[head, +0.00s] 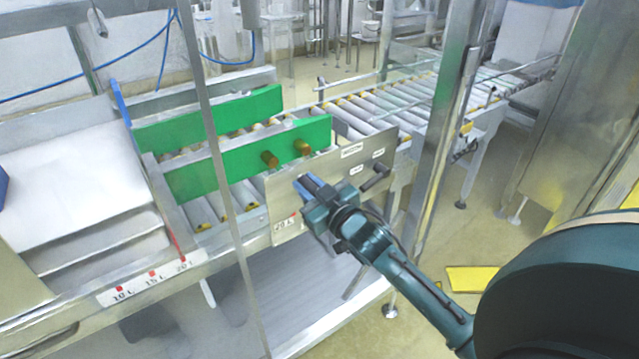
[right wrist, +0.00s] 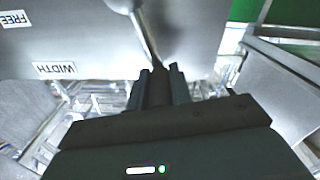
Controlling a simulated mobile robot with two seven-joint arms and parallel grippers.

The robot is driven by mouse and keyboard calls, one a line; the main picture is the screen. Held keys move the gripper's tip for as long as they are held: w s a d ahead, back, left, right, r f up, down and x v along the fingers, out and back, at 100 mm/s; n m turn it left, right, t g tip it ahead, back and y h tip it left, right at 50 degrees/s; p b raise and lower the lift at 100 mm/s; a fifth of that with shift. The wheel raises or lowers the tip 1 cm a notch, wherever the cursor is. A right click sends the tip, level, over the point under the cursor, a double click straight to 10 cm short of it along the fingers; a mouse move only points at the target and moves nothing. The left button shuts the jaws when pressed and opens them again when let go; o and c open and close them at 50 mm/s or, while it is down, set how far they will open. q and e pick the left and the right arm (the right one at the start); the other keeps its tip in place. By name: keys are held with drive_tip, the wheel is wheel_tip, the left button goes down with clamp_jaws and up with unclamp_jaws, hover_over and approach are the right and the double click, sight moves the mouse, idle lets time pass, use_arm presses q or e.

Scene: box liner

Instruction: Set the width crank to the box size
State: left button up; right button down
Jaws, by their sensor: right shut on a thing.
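My right gripper (head: 308,188) is at the front of a grey metal panel (head: 285,185), shut on the width crank. In the right wrist view the metal crank arm (right wrist: 147,38) runs down to the gripper fingers (right wrist: 160,85), which close around its dark handle. The upside-down WIDTH label (right wrist: 54,68) is left of it. Two green guide plates (head: 255,160) stand upright behind the panel. A scale strip (head: 150,283) with 10 L, 15 L and 20 L marks lies at the front left. A small 20 L tag (head: 285,225) is on the panel. My left gripper is not in view.
A second crank with a black handle (head: 376,177) sticks out at the panel's right end. A metal post (head: 440,130) stands to the right of the machine. A roller conveyor (head: 385,110) runs off behind. White sheets (head: 75,180) lie at the left.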

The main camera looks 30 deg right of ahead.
drive_tip(key=a+n, duration=0.1)
drive_tip(key=f+n, duration=0.1)
drive_tip(key=a+n, duration=0.1)
drive_tip(key=shift+s+a+f+n, duration=0.1)
drive_tip(key=shift+a+f+n, duration=0.15)
drive_tip(key=shift+a+n, duration=0.1)
drive_tip(key=shift+a+f+n, duration=0.45)
drive_tip(key=shift+f+n, duration=0.05)
drive_tip(key=shift+n, duration=0.4)
drive_tip(key=shift+a+f+n, duration=0.45)
drive_tip(key=shift+f+n, duration=0.05)
drive_tip(key=shift+n, duration=0.35)
drive_tip(key=c, duration=1.3)
unclamp_jaws()
drive_tip(key=shift+o, duration=0.2)
drive_tip(key=shift+s, duration=0.2)
drive_tip(key=s+d, duration=0.1)
drive_tip(key=s, duration=1.2)
drive_tip(key=shift+f, duration=0.1)
